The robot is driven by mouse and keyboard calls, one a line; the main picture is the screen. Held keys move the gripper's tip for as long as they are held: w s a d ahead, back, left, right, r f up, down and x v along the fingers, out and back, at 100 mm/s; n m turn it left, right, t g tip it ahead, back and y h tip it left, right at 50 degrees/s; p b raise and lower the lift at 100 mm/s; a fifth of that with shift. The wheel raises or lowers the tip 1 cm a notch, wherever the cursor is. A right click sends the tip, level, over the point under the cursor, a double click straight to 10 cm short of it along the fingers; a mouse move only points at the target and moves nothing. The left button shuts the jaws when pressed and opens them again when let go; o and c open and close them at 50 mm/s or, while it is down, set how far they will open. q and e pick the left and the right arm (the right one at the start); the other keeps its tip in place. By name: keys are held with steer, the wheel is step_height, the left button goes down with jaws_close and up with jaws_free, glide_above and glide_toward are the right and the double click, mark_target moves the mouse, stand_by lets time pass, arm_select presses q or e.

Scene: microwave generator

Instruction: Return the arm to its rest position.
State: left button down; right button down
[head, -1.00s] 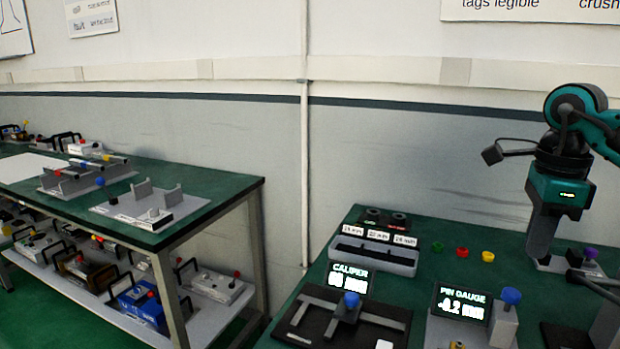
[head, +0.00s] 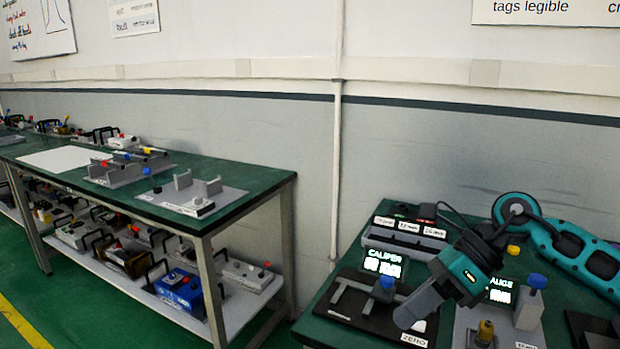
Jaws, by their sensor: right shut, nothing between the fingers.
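My right gripper (head: 408,316) hangs from the teal right arm (head: 575,255) in the head view. It is shut and empty, in front of the right-hand table, over the area between the caliper unit and the pin gauge. The arm comes in from the right and covers part of the pin gauge display. My left gripper is not in view.
The caliper unit (head: 350,310) with a blue knob and the pin gauge (head: 528,312) stand on the green right table. A grey labelled rack (head: 405,243) is behind them. A left workbench (head: 240,195) holds fixtures, with several units on its lower shelf. Green floor lies between.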

steer(key=s+a+m+t+y, duration=0.2)
steer(key=a+m+t+y, duration=0.3)
steer(key=a+m+y, duration=0.65)
steer(key=d+f+m+t+h, duration=0.4)
steer(key=f+m+t+h, duration=0.25)
steer(key=m, duration=0.65)
steer(key=d+f+m+t+h, duration=0.4)
steer(key=f+m+t+h, duration=0.3)
steer(key=m, duration=0.6)
steer(key=s+d+f+m+g+h, duration=0.2)
steer(key=s+f+m+g, duration=0.1)
steer(key=s+f, duration=0.3)
steer(key=s+d+f+m+g+h, duration=0.3)
steer(key=s+f+m, duration=0.2)
steer(key=f, duration=0.4)
steer(key=shift+s+d+f+m, duration=0.15)
steer(key=shift+s+d+m, duration=0.15)
steer(key=shift+s, duration=0.2)
